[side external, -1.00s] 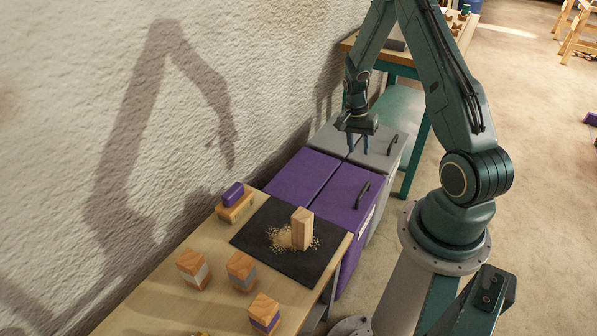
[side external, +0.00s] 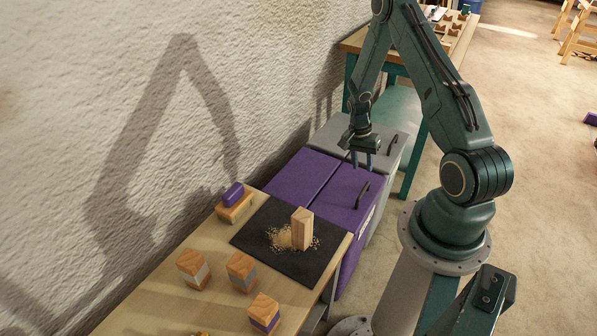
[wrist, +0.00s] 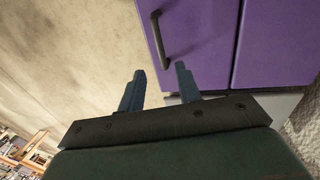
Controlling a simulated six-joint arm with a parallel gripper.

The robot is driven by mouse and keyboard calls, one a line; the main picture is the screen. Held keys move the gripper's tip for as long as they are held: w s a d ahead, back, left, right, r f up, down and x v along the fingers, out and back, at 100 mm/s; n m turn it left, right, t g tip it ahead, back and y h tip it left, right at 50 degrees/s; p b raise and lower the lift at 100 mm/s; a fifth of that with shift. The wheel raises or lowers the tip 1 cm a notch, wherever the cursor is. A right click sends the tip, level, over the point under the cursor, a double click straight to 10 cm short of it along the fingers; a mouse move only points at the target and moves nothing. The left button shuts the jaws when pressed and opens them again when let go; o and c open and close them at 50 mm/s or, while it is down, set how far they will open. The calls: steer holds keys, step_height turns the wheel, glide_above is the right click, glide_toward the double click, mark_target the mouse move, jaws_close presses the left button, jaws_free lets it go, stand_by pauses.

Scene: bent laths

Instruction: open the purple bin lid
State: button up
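The purple bin (side external: 335,197) stands beyond the end of the wooden bench, its lid closed. A dark bar handle (side external: 362,195) sits near the lid's right edge. In the wrist view the purple lid (wrist: 197,40) fills the top right, with the handle (wrist: 159,40) near its left edge. My gripper (side external: 362,164) is above the far part of the purple lid, close to the grey bin, apart from the handle. In the wrist view my gripper's fingers (wrist: 160,78) are spread with nothing between them.
A grey bin (side external: 398,152) with its own dark handle stands just behind the purple one. The bench (side external: 160,290) holds a dark mat (side external: 262,240), an upright wood block (side external: 302,228), sawdust and several banded blocks. A rough wall runs along the left.

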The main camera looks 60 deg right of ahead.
mark_target(364, 189)
steer(key=shift+s+f, duration=0.3)
steer(key=shift+f, duration=1.2)
steer(key=shift+s+f, duration=0.3)
steer(key=shift+f, duration=1.2)
steer(key=shift+s+f, duration=0.3)
steer(key=shift+f, duration=1.2)
jaws_close()
